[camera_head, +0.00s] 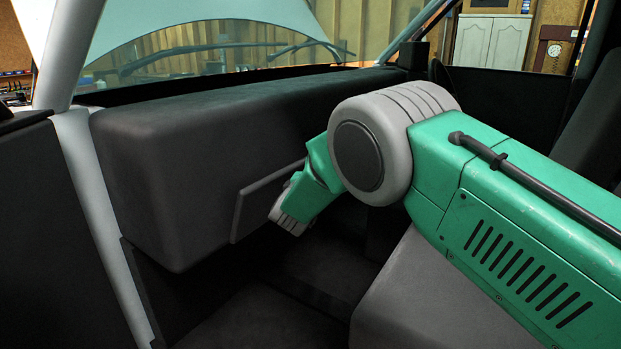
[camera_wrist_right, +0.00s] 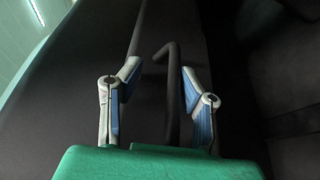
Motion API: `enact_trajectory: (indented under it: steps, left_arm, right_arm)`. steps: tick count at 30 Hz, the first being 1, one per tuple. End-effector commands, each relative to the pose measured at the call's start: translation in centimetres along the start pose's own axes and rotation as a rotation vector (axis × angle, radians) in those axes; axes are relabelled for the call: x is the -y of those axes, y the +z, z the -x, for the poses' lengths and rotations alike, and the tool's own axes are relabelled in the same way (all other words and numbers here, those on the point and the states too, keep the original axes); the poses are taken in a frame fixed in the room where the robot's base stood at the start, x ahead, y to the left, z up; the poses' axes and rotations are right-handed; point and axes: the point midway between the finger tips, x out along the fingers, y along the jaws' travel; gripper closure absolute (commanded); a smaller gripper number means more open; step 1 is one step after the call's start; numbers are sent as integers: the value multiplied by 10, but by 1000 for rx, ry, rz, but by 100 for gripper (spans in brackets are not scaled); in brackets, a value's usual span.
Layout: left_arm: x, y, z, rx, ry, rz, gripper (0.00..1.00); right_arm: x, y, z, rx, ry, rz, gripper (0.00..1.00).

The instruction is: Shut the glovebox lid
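The glovebox lid (camera_head: 262,200) is a thin dark grey panel standing out from the face of the dashboard (camera_head: 180,150) in the head view. My right arm covers its right part. In the right wrist view my right gripper (camera_wrist_right: 161,72) is open, its two blue-padded fingers apart. A thin dark bar with a hooked end (camera_wrist_right: 172,95), seemingly the lid's edge, lies between the fingers, nearer the right one. I cannot tell whether they touch. The fingers do not show clearly in the head view. My left gripper is in neither view.
A grey seat (camera_head: 415,300) is below my right arm. The dark footwell (camera_head: 260,320) below the dashboard looks clear. The pale door pillar (camera_head: 95,190) bounds the dashboard on the left, and the windshield (camera_head: 220,50) is above it.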

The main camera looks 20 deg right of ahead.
Motion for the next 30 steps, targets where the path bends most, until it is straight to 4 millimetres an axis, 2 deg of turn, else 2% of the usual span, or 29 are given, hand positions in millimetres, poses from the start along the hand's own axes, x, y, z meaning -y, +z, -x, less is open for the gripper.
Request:
enact_trajectory:
  steps: [5, 11, 30]
  left_arm:
    - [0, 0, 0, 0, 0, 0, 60]
    - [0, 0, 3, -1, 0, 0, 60]
    - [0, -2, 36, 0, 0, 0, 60]
  right_arm:
    - [1, -7, 2, -4, 0, 3, 69]
    - [-4, -5, 8, -2, 5, 3, 69]
    - [-8, -5, 53, -5, 4, 2, 69]
